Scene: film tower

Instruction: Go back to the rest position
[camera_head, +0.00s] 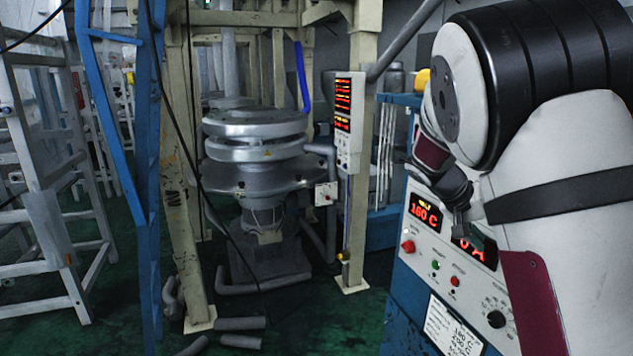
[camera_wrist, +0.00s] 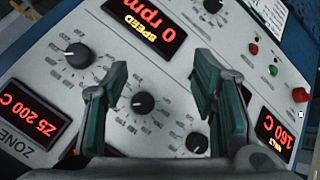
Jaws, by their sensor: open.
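My arm fills the right side of the head view. My gripper (camera_head: 462,215) is small there and partly hidden by my arm, in front of the control panel (camera_head: 415,262). In the wrist view, my gripper (camera_wrist: 162,75) is open, with its two green-padded fingers apart and nothing between them. A black knob (camera_wrist: 143,103) on the white panel face shows between the fingers. The fingers look apart from the knob, but the exact distance to the panel cannot be told.
The panel carries a speed display (camera_wrist: 150,25) reading 0 rpm, several knobs and coloured buttons. A grey metal die (camera_head: 255,150) stands inside a beige frame (camera_head: 187,180). A white ladder-like stand (camera_head: 50,215) is at left. Pipe pieces (camera_head: 240,324) lie on the green floor.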

